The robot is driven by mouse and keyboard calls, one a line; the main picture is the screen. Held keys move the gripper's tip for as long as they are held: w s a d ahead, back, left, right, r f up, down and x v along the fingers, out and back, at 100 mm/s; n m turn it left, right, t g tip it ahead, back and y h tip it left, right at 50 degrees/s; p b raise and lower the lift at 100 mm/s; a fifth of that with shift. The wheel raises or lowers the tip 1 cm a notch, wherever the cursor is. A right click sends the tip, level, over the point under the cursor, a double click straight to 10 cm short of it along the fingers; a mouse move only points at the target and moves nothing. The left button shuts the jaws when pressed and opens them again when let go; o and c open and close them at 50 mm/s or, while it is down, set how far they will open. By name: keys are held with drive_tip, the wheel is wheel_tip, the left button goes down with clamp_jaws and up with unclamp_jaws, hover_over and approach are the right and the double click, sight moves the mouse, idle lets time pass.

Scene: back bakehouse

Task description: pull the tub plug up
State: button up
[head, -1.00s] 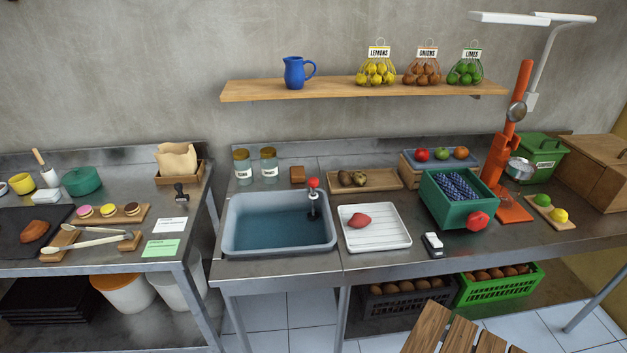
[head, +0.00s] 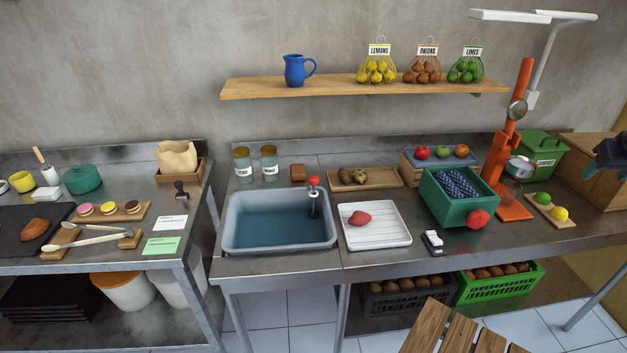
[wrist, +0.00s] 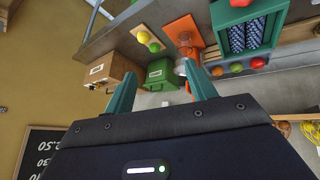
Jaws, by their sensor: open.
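The grey tub (head: 232,238) is set in the steel counter and holds blue-tinted water. At its back right, a red knob (head: 314,181) tops an upright stem (head: 314,207) that goes down into the tub; this looks like the plug's pull. The plug's lower end is hidden by the water. My gripper (head: 609,160) shows only partly at the right edge of the head view, far right of the tub and above the counter. In the wrist view my gripper (wrist: 160,78) has its two teal fingers apart with nothing between them. The tub is not in the wrist view.
Right of the tub are a white ribbed tray (head: 380,236), a green crate (head: 468,213), an orange stand (head: 512,211) and a wooden box (head: 594,186). Two jars (head: 243,165) stand behind the tub. A shelf (head: 345,88) hangs above.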

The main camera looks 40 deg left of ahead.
sight(317, 179)
drive_tip(key=w+a+f+n+y, duration=0.2)
drive_tip(key=a+f, duration=0.1)
drive_tip(key=a, duration=0.8)
drive_tip(key=w+a+f+n+y, duration=0.2)
drive_tip(key=w+a+f+n, duration=0.1)
drive_tip(key=a, duration=0.7)
drive_tip(key=w+a+f+n+y, duration=0.2)
drive_tip(key=a+f, duration=0.1)
drive_tip(key=a, duration=0.8)
drive_tip(key=s+a+f+n+g+y, duration=0.2)
drive_tip(key=s+a+f, duration=0.4)
drive_tip(key=a, duration=0.7)
drive_tip(key=s+a+f+n+g+y, duration=0.2)
drive_tip(key=s+a+f, duration=0.4)
drive_tip(key=a, duration=0.7)
drive_tip(key=s+a+f+n+g+y, duration=0.2)
drive_tip(key=s+a+f, duration=0.4)
drive_tip(key=a, duration=0.8)
drive_tip(key=shift+s+g+y, duration=0.3)
drive_tip(key=shift+s+g, duration=0.1)
drive_tip(key=shift+s, duration=0.45)
